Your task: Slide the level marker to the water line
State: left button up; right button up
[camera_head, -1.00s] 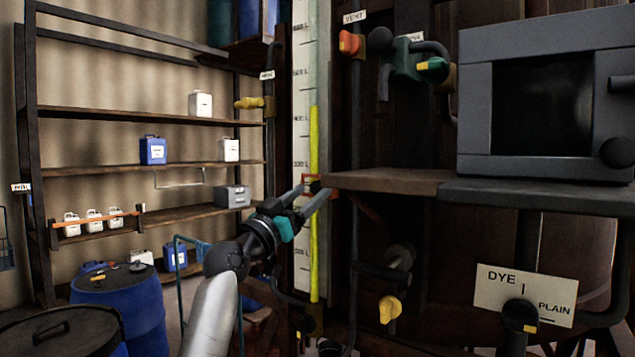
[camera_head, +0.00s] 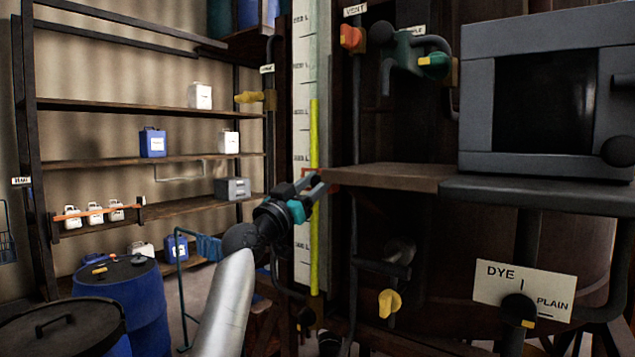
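A tall white gauge board (camera_head: 302,140) with printed level marks stands left of the dark vat. A yellow column (camera_head: 314,130) runs up it, and its top edge is at about a quarter of the picture's height. The level marker appears as a thin red-orange frame (camera_head: 322,170) around the gauge, well below the top of the yellow. My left gripper (camera_head: 318,180) comes up from below, its fingertips at the marker and partly covering it. Whether the fingers are closed on the marker is too small to tell. My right gripper is not in view.
A brown ledge (camera_head: 385,177) juts out just right of the marker, with a grey cabinet (camera_head: 540,100) behind it. Valves with a red handle (camera_head: 350,38) and yellow handles (camera_head: 389,303) flank the gauge. Shelves with jugs and blue drums (camera_head: 125,300) stand at left.

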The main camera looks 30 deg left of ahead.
pick_arm(q)
grip_shut()
dwell(0.9)
